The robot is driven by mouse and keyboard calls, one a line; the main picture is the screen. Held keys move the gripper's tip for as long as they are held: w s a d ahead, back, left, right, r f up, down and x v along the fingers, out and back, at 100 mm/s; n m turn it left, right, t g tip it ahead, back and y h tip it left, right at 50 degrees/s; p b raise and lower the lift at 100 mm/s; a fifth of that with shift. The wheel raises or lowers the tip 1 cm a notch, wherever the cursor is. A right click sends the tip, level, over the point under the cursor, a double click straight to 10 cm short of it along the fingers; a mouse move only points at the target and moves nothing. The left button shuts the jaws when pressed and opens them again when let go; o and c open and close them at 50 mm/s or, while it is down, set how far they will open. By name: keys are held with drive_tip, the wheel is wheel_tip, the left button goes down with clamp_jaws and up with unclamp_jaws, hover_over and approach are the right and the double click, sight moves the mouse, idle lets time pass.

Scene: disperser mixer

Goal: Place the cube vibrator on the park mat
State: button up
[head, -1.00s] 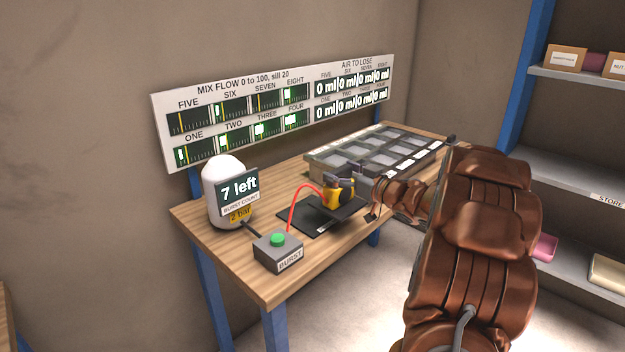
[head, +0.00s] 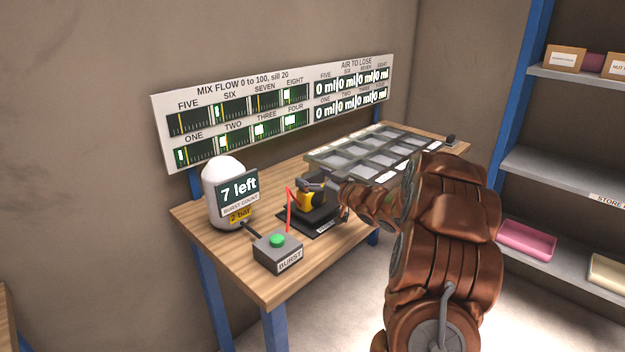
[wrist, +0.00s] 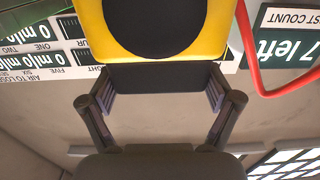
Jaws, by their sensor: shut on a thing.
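The cube vibrator (head: 311,202) is yellow with dark parts and has a red hose. My gripper (head: 328,187) is shut on it and reaches in from the right. In the wrist view the vibrator (wrist: 93,30) shows yellow with a black round face at the top, and the two fingers of my gripper (wrist: 160,82) close on its dark end. The black park mat (head: 294,219) lies on the bench below the vibrator, partly hidden by it. I cannot tell whether the vibrator touches the mat.
A grey tray with several compartments (head: 345,160) is at the back right of the bench (head: 258,284). A green-button burst box (head: 277,252) and a white tank (head: 222,185) with a "7 left" sign (head: 238,189) stand to the left. Display panels (head: 240,118) are behind.

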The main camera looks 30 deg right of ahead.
drive_tip(key=shift+f, duration=0.25)
drive_tip(key=shift+f, duration=0.15)
drive_tip(key=o, duration=1.5)
drive_tip(key=shift+o, duration=0.2)
drive_tip(key=shift+s, duration=0.1)
drive_tip(key=b+v, duration=0.1)
drive_tip(key=v, duration=1)
drive_tip(key=shift+s, duration=0.4)
drive_tip(key=shift+d, duration=0.15)
